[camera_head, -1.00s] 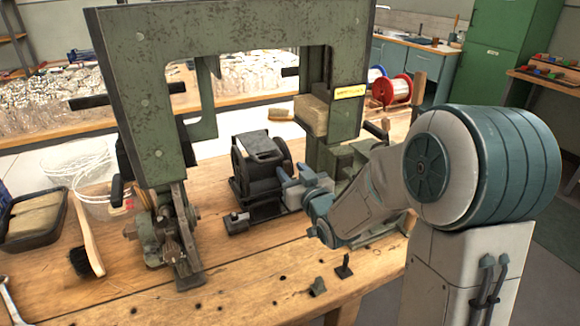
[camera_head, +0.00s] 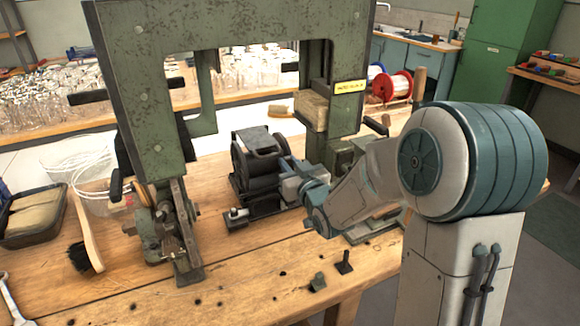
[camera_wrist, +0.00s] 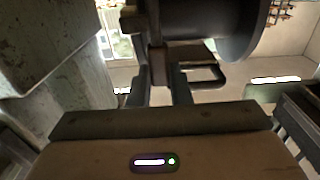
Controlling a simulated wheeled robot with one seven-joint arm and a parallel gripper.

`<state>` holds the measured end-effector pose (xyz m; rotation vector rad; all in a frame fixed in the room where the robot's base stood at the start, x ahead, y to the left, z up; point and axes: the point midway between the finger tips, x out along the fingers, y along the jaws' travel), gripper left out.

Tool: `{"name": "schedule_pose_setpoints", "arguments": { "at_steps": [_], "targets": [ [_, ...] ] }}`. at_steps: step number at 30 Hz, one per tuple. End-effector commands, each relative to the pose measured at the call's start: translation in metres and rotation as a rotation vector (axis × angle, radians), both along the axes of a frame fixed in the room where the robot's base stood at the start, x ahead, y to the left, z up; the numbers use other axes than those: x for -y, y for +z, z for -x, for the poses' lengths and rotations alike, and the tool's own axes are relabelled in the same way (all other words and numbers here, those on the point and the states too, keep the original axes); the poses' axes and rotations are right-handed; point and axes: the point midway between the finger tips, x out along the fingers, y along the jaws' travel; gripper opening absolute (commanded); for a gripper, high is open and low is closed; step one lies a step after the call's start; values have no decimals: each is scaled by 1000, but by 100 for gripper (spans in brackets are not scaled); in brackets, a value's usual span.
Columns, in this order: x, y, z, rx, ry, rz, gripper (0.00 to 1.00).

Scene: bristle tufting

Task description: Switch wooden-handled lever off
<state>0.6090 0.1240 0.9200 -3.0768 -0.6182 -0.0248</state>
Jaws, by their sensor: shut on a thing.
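My gripper (camera_head: 287,168) is at the right side of a dark motor-like machine (camera_head: 258,160) on the wooden bench. In the wrist view, my gripper (camera_wrist: 163,82) has its two fingers on either side of a narrow dark upright piece (camera_wrist: 156,50), and it is shut on it. I cannot tell for sure whether this piece is the lever; its handle is mostly hidden by my gripper in the head view. An upright wooden handle (camera_head: 418,92) stands behind the right post, beside the spools, apart from my gripper.
A green metal frame (camera_head: 235,22) arches over the machine, with its right post close to my arm. A clamp-like mechanism (camera_head: 170,225) stands at left. A brush (camera_head: 88,240), clear tub (camera_head: 95,195) and black tray (camera_head: 35,235) lie further left. Small black pieces sit on the front bench.

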Motion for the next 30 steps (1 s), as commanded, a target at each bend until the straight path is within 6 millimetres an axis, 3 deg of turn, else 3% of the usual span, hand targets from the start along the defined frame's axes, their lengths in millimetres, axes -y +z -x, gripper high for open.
{"name": "schedule_pose_setpoints", "arguments": {
  "at_steps": [7,21,22,24,30],
  "targets": [
    [3,-6,3,65,-2,-26,0],
    [5,-1,5,98,-1,-41,0],
    [5,-1,5,98,-1,-41,23],
    [5,-1,5,98,-1,-41,40],
    [5,-1,5,98,0,-41,40]
  ]
}}
